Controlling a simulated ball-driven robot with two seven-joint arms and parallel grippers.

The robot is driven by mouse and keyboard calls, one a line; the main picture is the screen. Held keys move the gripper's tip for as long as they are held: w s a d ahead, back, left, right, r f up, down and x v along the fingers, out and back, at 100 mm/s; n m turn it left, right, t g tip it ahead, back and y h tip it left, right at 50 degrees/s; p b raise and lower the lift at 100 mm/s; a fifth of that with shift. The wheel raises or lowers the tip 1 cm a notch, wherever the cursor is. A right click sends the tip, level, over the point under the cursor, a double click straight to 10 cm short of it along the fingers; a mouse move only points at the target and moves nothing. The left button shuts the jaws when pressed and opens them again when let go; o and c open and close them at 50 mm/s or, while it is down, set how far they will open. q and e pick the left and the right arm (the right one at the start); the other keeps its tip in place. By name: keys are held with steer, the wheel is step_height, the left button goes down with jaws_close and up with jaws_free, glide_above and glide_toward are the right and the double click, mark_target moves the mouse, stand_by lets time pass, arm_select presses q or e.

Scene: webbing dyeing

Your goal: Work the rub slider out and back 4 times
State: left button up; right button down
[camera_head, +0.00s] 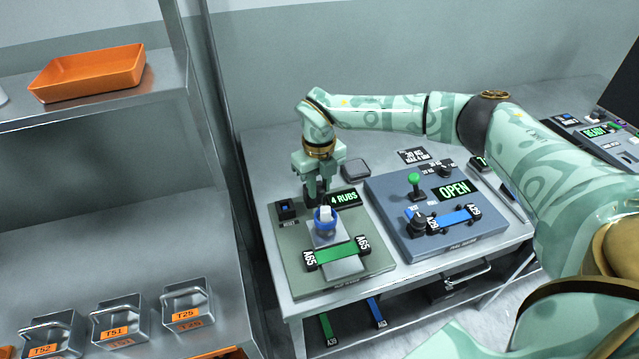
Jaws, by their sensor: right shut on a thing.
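A green webbing strip (337,253) lies across the front of the plate between two black clamps marked A65. My right gripper (319,196) points down at the back of the slider and is shut on it. The fingers partly hide the grip spot. My left gripper is not in view.
A blue-grey panel (480,240) stands just right, with a green-topped lever (414,184), an "OPEN" display and a blue strip (453,218). A reset switch (287,209) sits left of the display. A metal rack with an orange tray (88,72) and labelled bins stands at left.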

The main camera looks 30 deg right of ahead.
steer(key=c, duration=1.2)
jaws_free()
steer(key=shift+w+d+r, duration=0.1)
steer(key=shift+w+r, duration=0.1)
steer(key=shift+f, duration=0.1)
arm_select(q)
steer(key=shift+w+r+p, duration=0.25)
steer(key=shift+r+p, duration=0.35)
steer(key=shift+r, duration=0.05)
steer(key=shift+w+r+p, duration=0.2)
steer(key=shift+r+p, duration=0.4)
arm_select(e)
step_height(320, 180, up, 16)
steer(key=shift+r, duration=0.15)
